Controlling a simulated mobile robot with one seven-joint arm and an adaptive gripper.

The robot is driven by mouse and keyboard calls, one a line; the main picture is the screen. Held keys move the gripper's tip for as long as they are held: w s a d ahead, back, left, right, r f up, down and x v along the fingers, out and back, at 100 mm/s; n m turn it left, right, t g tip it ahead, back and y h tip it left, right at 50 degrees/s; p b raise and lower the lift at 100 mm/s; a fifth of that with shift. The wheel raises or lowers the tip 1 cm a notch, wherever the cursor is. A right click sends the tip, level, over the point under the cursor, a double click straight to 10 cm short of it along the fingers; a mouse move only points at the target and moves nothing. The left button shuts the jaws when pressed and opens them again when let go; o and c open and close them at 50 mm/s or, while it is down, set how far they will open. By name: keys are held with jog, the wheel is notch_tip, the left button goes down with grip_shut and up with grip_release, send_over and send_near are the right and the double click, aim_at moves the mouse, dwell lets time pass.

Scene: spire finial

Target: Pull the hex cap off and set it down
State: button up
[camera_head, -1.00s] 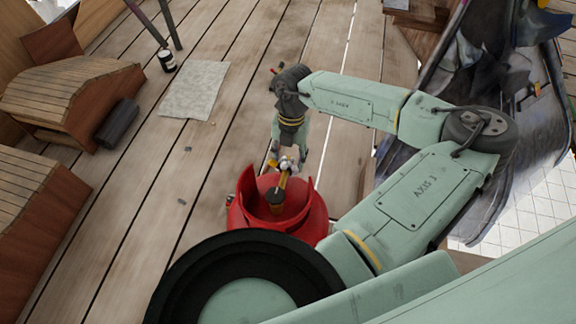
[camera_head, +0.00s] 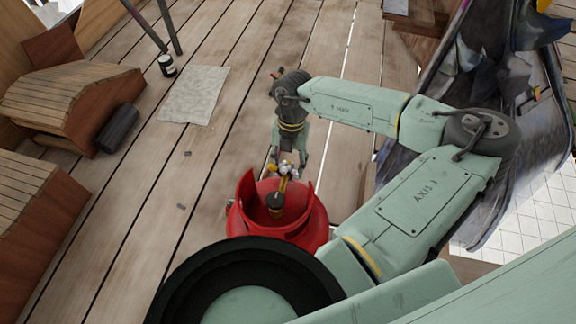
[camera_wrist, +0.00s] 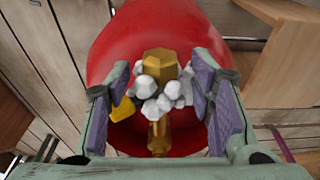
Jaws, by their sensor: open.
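A red gas cylinder (camera_head: 300,219) with a raised collar stands on the plank deck, with brass valve parts (camera_wrist: 157,133) inside the collar. A brass hex cap (camera_wrist: 159,65) shows in the wrist view between the fingers of my gripper (camera_wrist: 159,80). Pale grey-white lumps (camera_wrist: 165,90) cluster against the cap and hide part of it. My gripper is open, with one purple-padded finger on each side of the cap and a gap to it. I cannot tell whether the fingers touch the lumps. In the head view, my gripper (camera_head: 287,160) is over the cylinder's far side.
A pale sheet (camera_head: 194,95), a small dark can (camera_head: 167,66) and a black roll (camera_head: 117,128) lie to the left, beside wooden blocks (camera_head: 72,92). Draped dark cloth (camera_head: 470,85) is at the right.

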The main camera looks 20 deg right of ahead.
jog(key=shift+c, duration=0.3)
dwell(0.5)
grip_shut()
dwell(0.5)
jog(key=shift+w, duration=0.15)
jog(key=shift+w+d+b, duration=0.35)
jog(key=shift+w+d, duration=0.2)
jog(key=shift+w, duration=0.25)
jog(key=shift+w+d+b, duration=0.3)
jog(key=shift+w+d, duration=0.25)
jog(key=shift+w, duration=0.2)
jog(key=shift+w+d+b, duration=0.35)
jog(key=shift+w+d, duration=0.2)
jog(key=shift+w, duration=0.25)
